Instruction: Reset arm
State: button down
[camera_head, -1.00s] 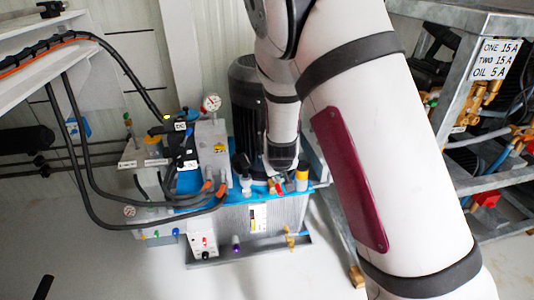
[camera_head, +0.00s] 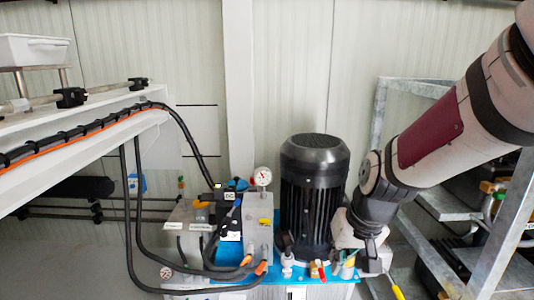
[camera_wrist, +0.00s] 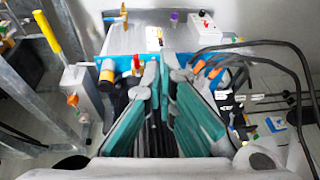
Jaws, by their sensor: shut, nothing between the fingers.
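My gripper (camera_wrist: 164,85) shows in the wrist view with its teal-padded fingers drawn together and nothing held between them. It points over the pump unit, whose silver tank (camera_wrist: 150,40) lies beyond the fingertips. In the head view my arm comes in from the upper right and bends down beside the black ribbed motor (camera_head: 312,200). I cannot make out the fingers there. The pump unit's blue top (camera_head: 325,272) shows below the motor, with small red, green and orange fittings near my arm's end.
A pressure gauge (camera_head: 263,177) and black hoses (camera_head: 128,215) are left of the motor. A white beam (camera_head: 85,135) with cables juts in from the left. A grey metal frame (camera_head: 500,235) stands at the right, close to my arm. The wall behind is clear.

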jog(key=s+d+r+g, duration=0.1)
jog(key=s+r, duration=0.2)
jog(key=s, duration=0.7)
jog(key=s+d+r+g+h, duration=0.1)
jog(key=s+d+r, duration=0.1)
jog(key=s, duration=0.8)
jog(key=s+d+r+g, duration=0.1)
jog(key=s+r, duration=0.2)
jog(key=s, duration=0.7)
notch_tip(320, 180, up, 34)
jog(key=t+p, duration=0.3)
jog(key=p, duration=2.9)
jog(key=shift+d+r+t+p, duration=0.2)
jog(key=shift+d+t+p, duration=0.1)
jog(key=shift+d+p, duration=0.05)
jog(key=shift+w, duration=0.1)
